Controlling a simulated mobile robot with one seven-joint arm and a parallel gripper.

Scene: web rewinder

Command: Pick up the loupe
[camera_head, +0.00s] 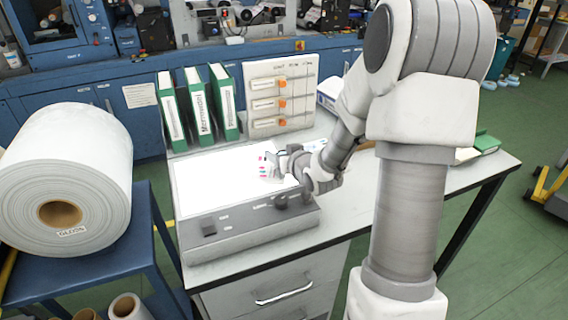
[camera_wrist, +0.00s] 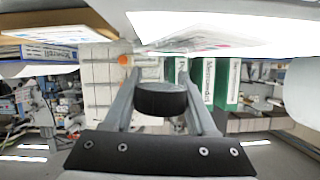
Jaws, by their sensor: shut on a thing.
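The loupe (camera_wrist: 161,100) shows in the wrist view as a short dark cylinder between the two grey fingers of my gripper (camera_wrist: 162,78). The fingers touch it on both sides and are shut on it. In the head view my gripper (camera_head: 276,163) is over the bright white top of the light table (camera_head: 205,185), close to a printed sheet with coloured marks (camera_head: 265,168). The loupe is too small and too covered by the gripper to make out there. I cannot tell whether it touches the surface.
Green binders (camera_head: 197,105) and a board with orange-tipped holders (camera_head: 283,95) stand behind the light table. A large white roll (camera_head: 75,170) is at the left on a blue stand. A green book (camera_head: 486,144) lies at the desk's right end.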

